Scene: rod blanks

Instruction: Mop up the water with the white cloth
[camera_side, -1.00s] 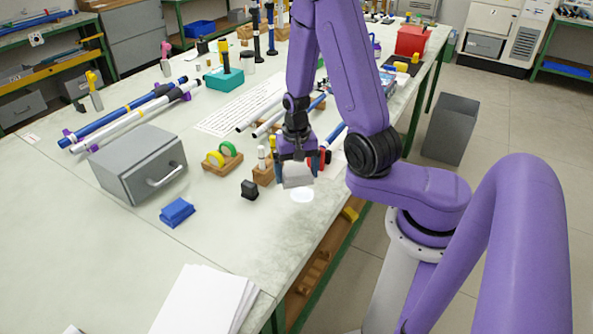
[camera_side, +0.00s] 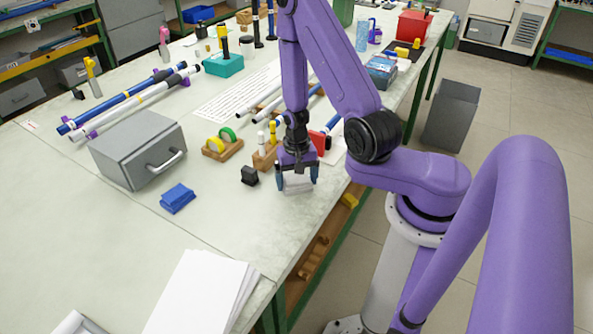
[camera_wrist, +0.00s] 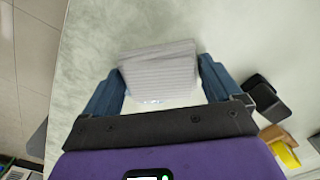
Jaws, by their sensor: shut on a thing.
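The white cloth (camera_side: 297,184) is held between the two blue fingers of my gripper (camera_side: 297,186), low at the table near its right edge. In the wrist view the cloth (camera_wrist: 160,68) looks like a folded, ribbed pad between the fingertips of my gripper (camera_wrist: 160,80). A small shiny patch of water (camera_wrist: 152,101) shows just below the cloth's edge in the wrist view. In the side view the cloth and fingers hide the water. I cannot tell whether the cloth is pressed on the table.
A black block (camera_side: 249,176) and a wooden holder (camera_side: 264,160) stand close to the left of my gripper. A folded blue cloth (camera_side: 178,198) and a grey drawer box (camera_side: 138,150) are further left. White papers (camera_side: 200,295) lie in front. The table (camera_side: 245,222) between is clear.

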